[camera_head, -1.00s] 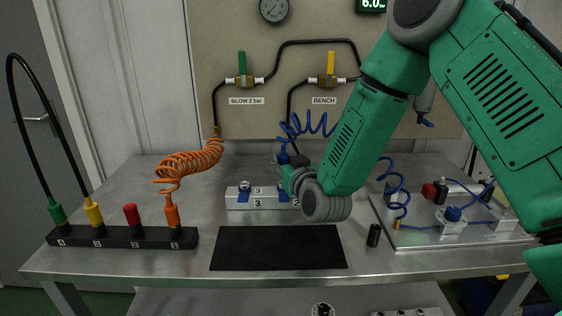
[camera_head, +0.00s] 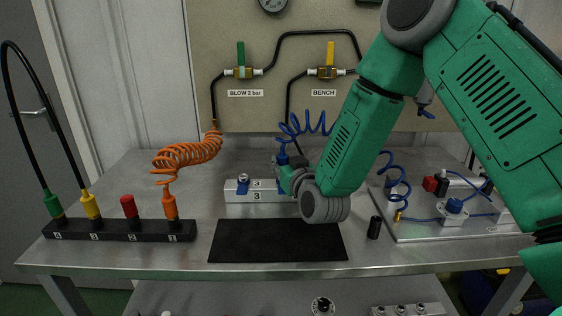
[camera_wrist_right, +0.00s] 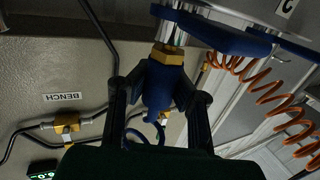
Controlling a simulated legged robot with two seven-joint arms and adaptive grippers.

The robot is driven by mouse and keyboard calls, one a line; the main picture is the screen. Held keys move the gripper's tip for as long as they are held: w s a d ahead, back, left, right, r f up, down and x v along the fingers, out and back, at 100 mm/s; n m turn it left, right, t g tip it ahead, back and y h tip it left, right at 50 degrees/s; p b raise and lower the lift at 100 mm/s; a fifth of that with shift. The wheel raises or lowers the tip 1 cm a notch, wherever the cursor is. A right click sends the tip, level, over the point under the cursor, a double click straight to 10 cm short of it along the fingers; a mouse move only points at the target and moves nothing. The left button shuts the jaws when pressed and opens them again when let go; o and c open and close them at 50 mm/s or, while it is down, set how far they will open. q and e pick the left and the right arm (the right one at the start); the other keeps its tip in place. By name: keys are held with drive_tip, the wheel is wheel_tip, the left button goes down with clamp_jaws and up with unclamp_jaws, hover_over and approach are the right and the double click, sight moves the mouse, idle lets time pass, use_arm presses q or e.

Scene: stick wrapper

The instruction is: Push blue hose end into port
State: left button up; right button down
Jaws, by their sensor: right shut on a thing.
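The blue hose end (camera_wrist_right: 165,86) is between the two fingers of my right gripper (camera_wrist_right: 160,105) in the right wrist view; the gripper is shut on it. Its brass collar (camera_wrist_right: 168,55) lines up with a silver port fitting (camera_wrist_right: 174,30) and appears to meet it; how deep it sits cannot be told. My left gripper is not in view.
A blue lever (camera_wrist_right: 222,32) sits beside the port. A black mat (camera_head: 278,241) lies in front of the block. A black rack (camera_head: 120,230) with coloured plugs is left, an orange coiled hose (camera_head: 186,155) behind it. A black cylinder (camera_head: 375,228) and a fixture plate (camera_head: 415,232) are right.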

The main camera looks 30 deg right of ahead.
drive_tip(key=shift+f, duration=0.3)
drive_tip(key=c, duration=1.4)
unclamp_jaws()
drive_tip(key=shift+c, duration=0.2)
drive_tip(key=shift+s, duration=0.1)
drive_tip(key=f+v, duration=0.1)
drive_tip(key=v, duration=1)
drive_tip(key=shift+s+r, duration=0.4)
